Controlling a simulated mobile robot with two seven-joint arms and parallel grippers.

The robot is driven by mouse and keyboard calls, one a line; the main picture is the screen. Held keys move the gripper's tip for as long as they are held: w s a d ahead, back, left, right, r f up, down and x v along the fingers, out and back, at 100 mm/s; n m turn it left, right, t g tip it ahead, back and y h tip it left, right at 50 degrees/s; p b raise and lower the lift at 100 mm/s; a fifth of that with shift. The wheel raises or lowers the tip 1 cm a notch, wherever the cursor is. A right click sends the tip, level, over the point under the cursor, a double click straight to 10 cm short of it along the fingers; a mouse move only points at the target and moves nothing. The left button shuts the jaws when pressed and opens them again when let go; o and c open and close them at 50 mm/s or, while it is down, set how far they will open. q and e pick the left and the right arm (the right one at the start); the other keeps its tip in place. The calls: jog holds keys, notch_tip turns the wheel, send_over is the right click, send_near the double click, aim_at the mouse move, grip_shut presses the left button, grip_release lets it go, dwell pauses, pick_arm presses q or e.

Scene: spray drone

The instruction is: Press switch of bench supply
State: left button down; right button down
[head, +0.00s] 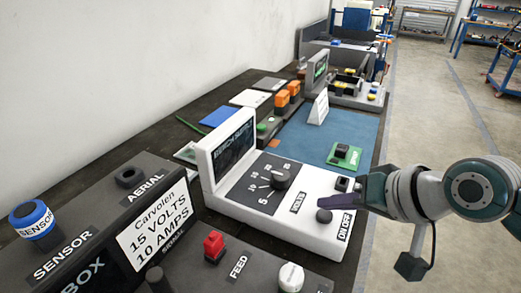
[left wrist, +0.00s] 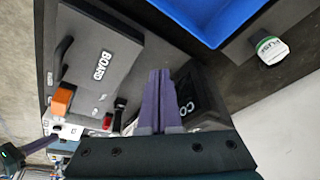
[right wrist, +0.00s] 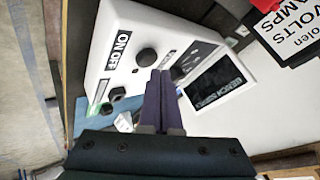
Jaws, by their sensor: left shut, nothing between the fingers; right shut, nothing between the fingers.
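The white bench supply (head: 285,225) stands on the bench with an upright dark screen, a black dial (head: 281,178) and a "VOLTS" label. A round black knob-like switch (head: 324,215) sits beside its "ON/OFF" label (head: 345,226). In the right wrist view that switch (right wrist: 146,57) lies left of the fingertips, beside the "ON OFF" label. My right gripper (head: 342,198) is shut and empty, over the supply's right end near the switch. I cannot tell whether it touches anything. My left gripper (left wrist: 163,76) is shut and empty, seen only in the left wrist view.
A dark box (head: 75,265) with a "15 VOLTS 10 AMPS" card stands at the near left. A green block with a black button (head: 343,155) sits behind the supply on a blue mat (head: 360,125). A grey "BOARD" panel (left wrist: 95,55) is near the left gripper.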

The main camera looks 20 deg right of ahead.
jog(key=shift+f, duration=0.1)
dwell(0.3)
jog(key=shift+f, duration=0.4)
jog(key=shift+f+b, duration=0.15)
jog(key=shift+b, duration=0.15)
dwell(0.3)
jog(key=shift+r+p, duration=0.7)
jog(key=shift+p, duration=0.15)
